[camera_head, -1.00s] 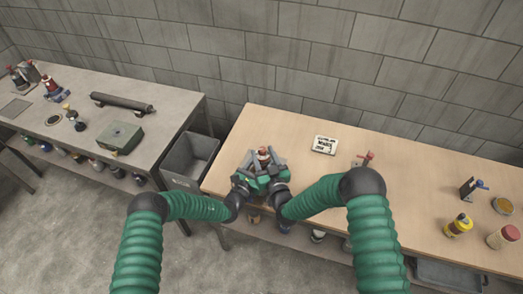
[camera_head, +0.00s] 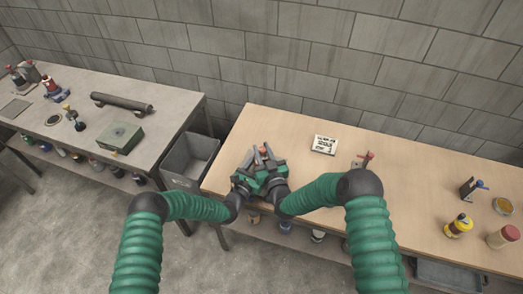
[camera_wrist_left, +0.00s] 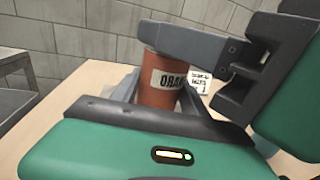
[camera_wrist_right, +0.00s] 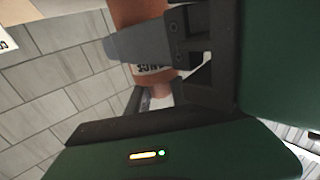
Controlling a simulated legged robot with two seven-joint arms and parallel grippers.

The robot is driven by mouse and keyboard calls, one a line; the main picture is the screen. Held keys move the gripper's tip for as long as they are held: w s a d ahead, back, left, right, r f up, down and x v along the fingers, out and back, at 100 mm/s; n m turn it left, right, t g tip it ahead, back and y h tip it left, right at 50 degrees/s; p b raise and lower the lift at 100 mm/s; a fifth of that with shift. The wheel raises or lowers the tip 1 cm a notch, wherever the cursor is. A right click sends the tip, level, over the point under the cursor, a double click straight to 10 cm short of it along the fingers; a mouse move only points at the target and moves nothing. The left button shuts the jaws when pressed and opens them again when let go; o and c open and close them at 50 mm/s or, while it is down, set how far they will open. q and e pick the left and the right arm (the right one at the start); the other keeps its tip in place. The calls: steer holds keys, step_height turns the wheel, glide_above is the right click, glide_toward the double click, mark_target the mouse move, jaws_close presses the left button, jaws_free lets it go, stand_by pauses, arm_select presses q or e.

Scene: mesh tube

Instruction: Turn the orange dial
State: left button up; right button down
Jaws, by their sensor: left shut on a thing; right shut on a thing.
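The orange dial, a cylinder with a white label, stands out in the left wrist view (camera_wrist_left: 158,82), where the label reads "ORA". It also shows upside down in the right wrist view (camera_wrist_right: 138,14), partly behind a finger. In the head view only a small orange-red top (camera_head: 264,150) shows between my grippers. My left gripper (camera_head: 251,160) is shut on the dial from the left. My right gripper (camera_head: 272,158) is shut on the same piece from the right. The two grippers are close together. I cannot tell exactly how high each one grips it.
A small white lettered sign (camera_head: 324,144) stands on the wooden table (camera_head: 410,180) behind. A grey bin (camera_head: 190,158) stands left of the table.

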steer(key=shift+a+n+g+y, duration=0.3)
steer(key=shift+n+y, duration=0.1)
steer(key=shift+y, duration=0.2)
steer(key=n+g+y, duration=0.2)
steer(key=y, duration=0.1)
steer(key=n+g+y, duration=0.2)
steer(key=n+y, duration=0.1)
steer(key=shift+d+g+y, duration=0.15)
steer(key=shift+g+y, duration=0.15)
steer(key=n+g+y, duration=0.2)
steer(key=n+g, duration=0.1)
steer(key=shift+g+y, duration=0.3)
steer(key=shift+g, duration=0.1)
steer(key=shift+w+d+f+n+g+y, duration=0.15)
steer(key=shift+n+g+y, duration=0.25)
steer(key=shift+n+g, duration=0.45)
steer(key=shift+g, duration=0.35)
steer(key=shift+s+n+g, duration=0.2)
steer(key=shift+n+g, duration=0.05)
steer(key=shift+g, duration=0.05)
steer(key=c, duration=1.1)
jaws_free()
steer(key=shift+c, duration=0.2)
